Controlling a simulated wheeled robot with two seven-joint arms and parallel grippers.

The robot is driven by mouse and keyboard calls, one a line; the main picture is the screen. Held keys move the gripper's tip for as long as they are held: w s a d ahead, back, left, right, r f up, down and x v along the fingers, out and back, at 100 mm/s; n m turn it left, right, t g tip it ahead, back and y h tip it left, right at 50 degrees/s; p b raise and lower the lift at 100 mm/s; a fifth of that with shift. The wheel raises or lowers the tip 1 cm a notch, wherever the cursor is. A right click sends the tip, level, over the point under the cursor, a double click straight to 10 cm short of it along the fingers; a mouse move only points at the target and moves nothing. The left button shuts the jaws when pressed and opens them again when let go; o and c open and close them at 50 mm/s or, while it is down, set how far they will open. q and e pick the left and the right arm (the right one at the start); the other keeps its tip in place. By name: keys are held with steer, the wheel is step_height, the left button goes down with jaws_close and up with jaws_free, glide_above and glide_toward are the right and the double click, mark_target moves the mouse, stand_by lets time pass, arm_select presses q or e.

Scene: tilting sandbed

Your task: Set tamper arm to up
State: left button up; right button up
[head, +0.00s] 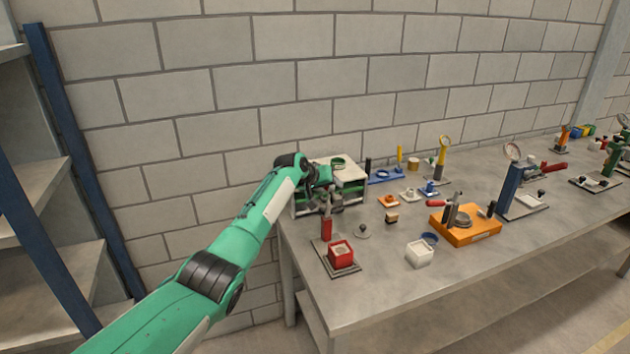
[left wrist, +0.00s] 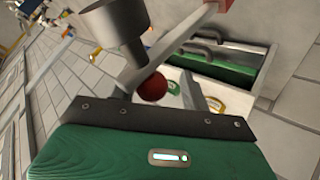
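The tamper stand has a red post (head: 327,229) on a dark base plate with a red box (head: 341,254) at the table's near left corner. In the left wrist view its grey arm (left wrist: 177,42) runs from a red part at the top edge down toward my fingers. A grey cylinder (left wrist: 115,30) is beside the arm, and a red ball knob (left wrist: 153,87) shows at its near end. My left gripper (left wrist: 158,92) has its fingers apart around the knob, with a visible gap on one side. In the head view my gripper (head: 325,193) is above the post, partly hidden. My right gripper is out of view.
A white and green case (head: 348,171) stands close behind my left gripper. A blue-framed shelf (head: 80,180) is at the left.

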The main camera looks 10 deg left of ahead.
arm_select(q)
steer(key=b+v, duration=0.3)
steer(key=v, duration=1)
steer(key=shift+s, duration=0.2)
steer(key=shift+a, duration=0.1)
